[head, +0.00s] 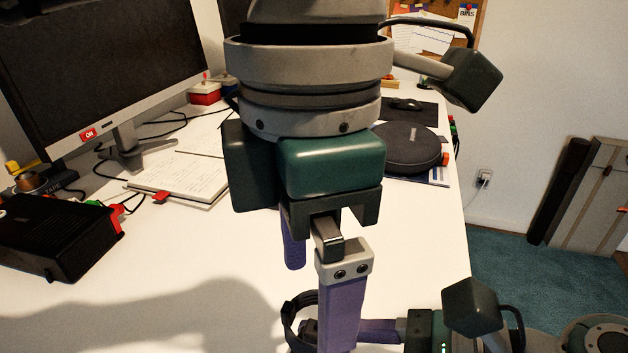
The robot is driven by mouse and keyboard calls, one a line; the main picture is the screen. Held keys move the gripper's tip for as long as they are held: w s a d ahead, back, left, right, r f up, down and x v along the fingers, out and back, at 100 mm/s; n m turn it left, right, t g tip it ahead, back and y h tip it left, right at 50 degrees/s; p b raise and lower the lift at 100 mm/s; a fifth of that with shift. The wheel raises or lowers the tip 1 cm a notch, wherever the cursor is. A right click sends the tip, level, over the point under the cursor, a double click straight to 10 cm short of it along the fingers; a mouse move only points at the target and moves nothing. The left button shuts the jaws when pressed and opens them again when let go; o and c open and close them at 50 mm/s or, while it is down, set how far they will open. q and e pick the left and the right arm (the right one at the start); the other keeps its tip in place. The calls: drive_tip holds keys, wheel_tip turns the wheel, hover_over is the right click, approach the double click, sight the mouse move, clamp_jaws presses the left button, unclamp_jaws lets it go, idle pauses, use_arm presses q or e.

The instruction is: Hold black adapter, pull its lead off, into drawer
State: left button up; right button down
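My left gripper (315,285) hangs in the middle of the head view, pointing down, with its two purple fingers apart. The near finger hides what lies behind it. My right gripper (372,332) comes in low from the right, and a purple finger points left behind the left gripper's near finger. A black looped piece (290,318), perhaps the lead, shows at the left of that finger, with a small dark part beside it. I cannot make out the black adapter for sure or tell what either gripper holds. No drawer is seen.
A black box (58,236) with a red end lies at the desk's left. A monitor (85,65), an open notebook (182,176) and a round black case (408,147) stand farther back. The white desk (150,290) is bare at front left.

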sight(311, 317)
use_arm(q)
drive_tip(key=shift+f, duration=2.25)
clamp_jaws()
drive_tip(key=shift+r, duration=0.2)
drive_tip(key=shift+r, duration=0.95)
drive_tip(key=shift+r, duration=0.1)
drive_tip(key=shift+r, duration=1.95)
use_arm(e)
drive_tip(key=shift+c, duration=0.6)
unclamp_jaws()
